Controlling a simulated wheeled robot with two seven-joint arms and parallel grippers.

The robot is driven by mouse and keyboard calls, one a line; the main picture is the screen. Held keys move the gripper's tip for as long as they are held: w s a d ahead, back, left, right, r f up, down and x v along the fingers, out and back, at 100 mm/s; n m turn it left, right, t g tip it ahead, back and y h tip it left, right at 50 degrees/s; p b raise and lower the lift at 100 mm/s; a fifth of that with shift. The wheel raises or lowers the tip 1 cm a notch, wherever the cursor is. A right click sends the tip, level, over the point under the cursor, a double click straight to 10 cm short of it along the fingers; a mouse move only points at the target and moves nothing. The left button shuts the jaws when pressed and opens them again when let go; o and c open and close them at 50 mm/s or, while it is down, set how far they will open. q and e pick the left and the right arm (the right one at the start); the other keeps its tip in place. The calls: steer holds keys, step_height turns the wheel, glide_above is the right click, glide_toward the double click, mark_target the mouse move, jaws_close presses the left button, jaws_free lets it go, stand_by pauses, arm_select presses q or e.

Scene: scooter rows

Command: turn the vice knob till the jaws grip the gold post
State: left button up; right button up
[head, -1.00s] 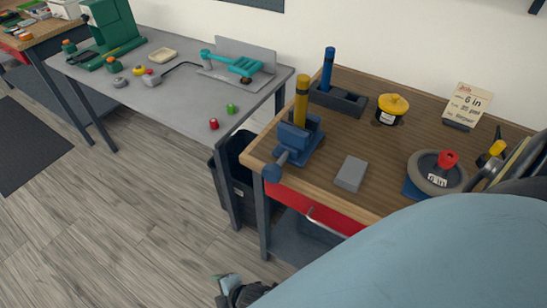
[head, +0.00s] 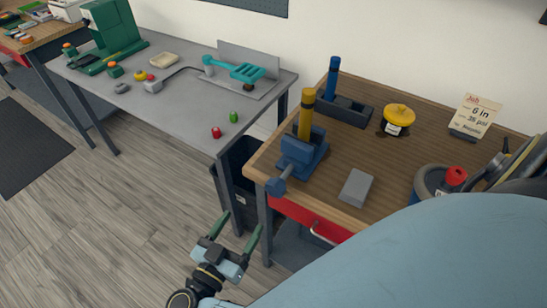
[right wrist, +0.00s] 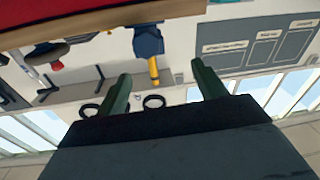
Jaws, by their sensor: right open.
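The blue vice (head: 303,158) stands at the near left corner of the wooden bench. Its round blue knob (head: 276,187) sticks out past the bench's front edge. The gold post (head: 306,118) stands upright at the vice; I cannot tell whether the jaws touch it. My right gripper (head: 240,224) is open and empty, below and left of the knob, apart from it, in front of the bench. In the right wrist view, the vice (right wrist: 147,40) and gold post (right wrist: 154,72) appear upside down beyond the open green fingers. My left gripper is not in view.
On the wooden bench (head: 375,150) are a grey block (head: 356,187), a blue post in a dark holder (head: 347,107), a yellow-lidded pot (head: 398,119) and a job card (head: 474,116). A grey table (head: 190,112) stands to the left. My pale blue arm covers the lower right.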

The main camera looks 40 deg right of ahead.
mark_target(273, 193)
steer(key=shift+m+g, duration=0.4)
steer(key=shift+g, duration=0.4)
steer(key=x, duration=0.4)
steer(key=s+p+x, duration=0.1)
steer(key=x, duration=0.3)
steer(key=p+x, duration=0.1)
steer(key=x, duration=0.4)
steer(key=shift+s+d, duration=0.25)
steer(key=shift+d, duration=0.2)
steer(key=c, duration=1)
